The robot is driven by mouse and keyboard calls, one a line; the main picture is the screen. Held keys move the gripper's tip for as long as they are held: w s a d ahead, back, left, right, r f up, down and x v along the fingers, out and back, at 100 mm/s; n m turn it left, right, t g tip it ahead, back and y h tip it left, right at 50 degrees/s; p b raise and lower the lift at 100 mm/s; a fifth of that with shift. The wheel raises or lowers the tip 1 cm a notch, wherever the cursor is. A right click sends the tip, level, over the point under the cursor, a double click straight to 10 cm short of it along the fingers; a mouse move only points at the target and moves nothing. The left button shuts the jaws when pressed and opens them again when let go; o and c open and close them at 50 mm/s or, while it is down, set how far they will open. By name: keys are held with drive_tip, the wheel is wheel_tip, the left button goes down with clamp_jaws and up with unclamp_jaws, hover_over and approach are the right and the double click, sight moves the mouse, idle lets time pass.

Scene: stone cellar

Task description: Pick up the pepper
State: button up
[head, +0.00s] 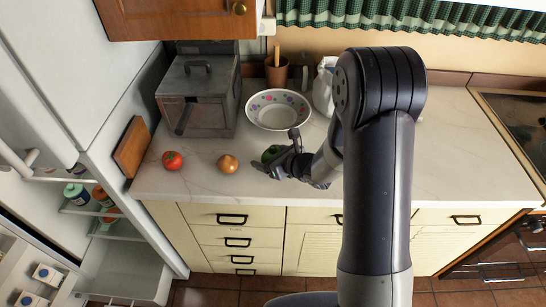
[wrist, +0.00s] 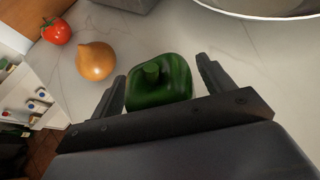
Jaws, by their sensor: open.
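A green pepper (wrist: 160,84) lies on the pale marble counter, with its stem showing in the wrist view. In the head view the pepper (head: 270,153) is partly hidden behind my gripper (head: 277,153). In the wrist view my gripper (wrist: 160,82) is open, with one finger on each side of the pepper. Small gaps show between the fingers and the pepper's sides. Its near side is hidden by the gripper's body.
An onion (head: 227,164) and a tomato (head: 173,160) lie left of the pepper. A dotted bowl (head: 278,124), a grey metal box (head: 212,113) and a brown utensil pot (head: 276,76) stand behind. A wooden board (head: 130,147) leans at the left. The counter front is clear.

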drive_tip(key=shift+w+a+f, duration=0.15)
drive_tip(key=c, duration=1.1)
